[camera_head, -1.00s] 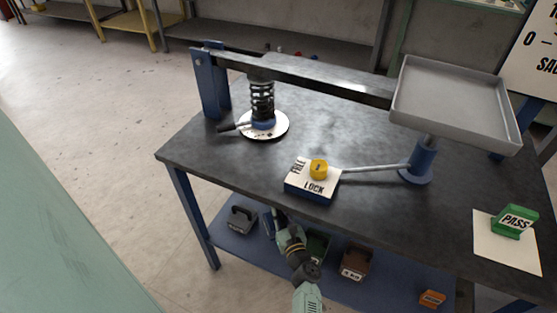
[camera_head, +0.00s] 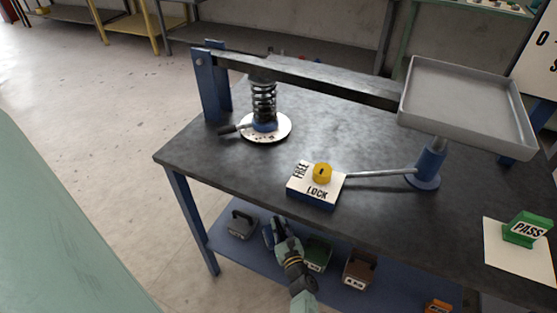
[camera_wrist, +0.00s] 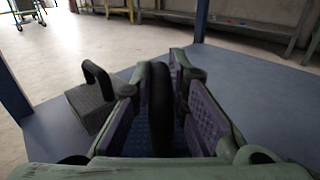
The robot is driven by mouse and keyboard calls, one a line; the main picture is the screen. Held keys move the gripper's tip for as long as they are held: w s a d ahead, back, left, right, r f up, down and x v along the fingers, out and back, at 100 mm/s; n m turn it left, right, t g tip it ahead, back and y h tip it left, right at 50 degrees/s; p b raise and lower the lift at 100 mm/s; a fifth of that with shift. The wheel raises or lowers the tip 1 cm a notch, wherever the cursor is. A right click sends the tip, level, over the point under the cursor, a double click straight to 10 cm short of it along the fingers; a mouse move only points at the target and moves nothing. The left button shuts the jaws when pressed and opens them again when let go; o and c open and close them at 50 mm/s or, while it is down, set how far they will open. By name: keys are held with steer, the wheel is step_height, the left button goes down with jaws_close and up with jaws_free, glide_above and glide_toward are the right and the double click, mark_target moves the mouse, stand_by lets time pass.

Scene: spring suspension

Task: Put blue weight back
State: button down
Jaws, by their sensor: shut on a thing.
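The blue weight (camera_head: 267,236) is on or just above the blue lower shelf (camera_head: 232,257), between a dark grey weight and a green weight; I cannot tell if it touches the shelf. My gripper (camera_head: 277,228) reaches under the tabletop to it. In the wrist view my gripper (camera_wrist: 160,95) is shut on the weight's upright black handle (camera_wrist: 160,110), one finger on each side. Only a little of the blue body shows below the handle; the fingers hide most of it.
The dark grey weight (camera_head: 242,224) stands just left, also in the wrist view (camera_wrist: 92,103). The green weight (camera_head: 318,254), a brown weight (camera_head: 359,270) and an orange one (camera_head: 437,307) stand to the right. The tabletop (camera_head: 235,165) overhangs the shelf. A table leg (camera_head: 192,220) is at left.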

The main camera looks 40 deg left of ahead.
steer(key=shift+w+a+f, duration=0.1)
steer(key=shift+a+f, duration=0.05)
steer(key=shift+f, duration=0.45)
steer(key=c, duration=1.9)
jaws_free()
steer(key=shift+f, duration=0.4)
steer(key=shift+c, duration=0.2)
steer(key=o, duration=0.4)
steer(key=shift+c, duration=0.2)
steer(key=shift+d, duration=0.2)
steer(key=p+v, duration=0.2)
steer(key=v, duration=1)
